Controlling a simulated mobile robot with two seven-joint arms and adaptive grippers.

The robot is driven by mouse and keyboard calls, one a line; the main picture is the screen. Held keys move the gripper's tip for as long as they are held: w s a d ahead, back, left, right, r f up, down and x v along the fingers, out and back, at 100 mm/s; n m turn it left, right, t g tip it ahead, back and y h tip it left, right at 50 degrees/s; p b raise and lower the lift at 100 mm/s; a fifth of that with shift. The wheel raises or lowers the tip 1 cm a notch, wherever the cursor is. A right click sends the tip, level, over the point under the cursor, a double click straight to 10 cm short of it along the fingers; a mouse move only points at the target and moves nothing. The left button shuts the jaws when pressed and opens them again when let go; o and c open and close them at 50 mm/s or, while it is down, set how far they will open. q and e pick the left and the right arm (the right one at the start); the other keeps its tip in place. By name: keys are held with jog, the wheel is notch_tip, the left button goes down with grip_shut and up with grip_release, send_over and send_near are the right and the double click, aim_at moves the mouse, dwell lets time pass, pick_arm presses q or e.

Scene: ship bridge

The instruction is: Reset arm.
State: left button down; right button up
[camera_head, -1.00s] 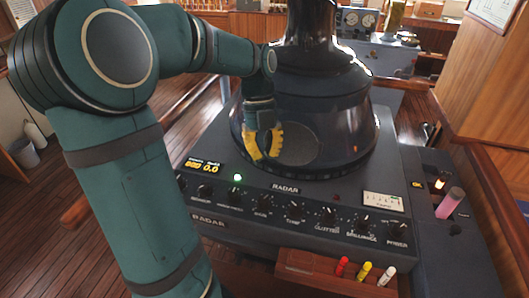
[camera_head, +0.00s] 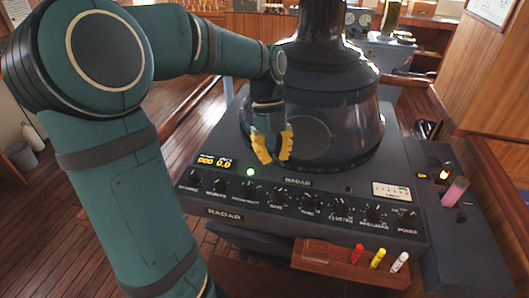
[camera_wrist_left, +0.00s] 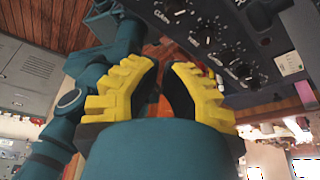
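My left gripper (camera_head: 272,156) hangs down in front of the dark radar housing (camera_head: 345,165), above the back edge of the control panel. Its two yellow ribbed fingers are apart, with nothing between them. The wrist view shows the same fingers (camera_wrist_left: 165,72) with a gap between the tips. My left arm is bent, coming in from the left with the forearm reaching across to the radar. I cannot tell from the head view whether the fingertips touch the housing. My right gripper is not in view.
The radar panel (camera_head: 227,213) carries a row of black knobs, a green light (camera_head: 250,172) and a lit display (camera_head: 214,161). A wooden pen tray (camera_head: 325,256) holds red, yellow and white markers. A pink cylinder (camera_head: 455,192) stands at right. Wooden floor (camera_head: 100,240) lies open at left.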

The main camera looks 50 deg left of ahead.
pick_arm(q)
jog(key=w+a+r+p, duration=0.1)
jog(key=w+r, duration=0.2)
jog(key=r, duration=0.6)
jog(key=shift+w+a+p, duration=0.2)
jog(key=shift+a+p, duration=0.05)
jog(key=shift+p, duration=0.05)
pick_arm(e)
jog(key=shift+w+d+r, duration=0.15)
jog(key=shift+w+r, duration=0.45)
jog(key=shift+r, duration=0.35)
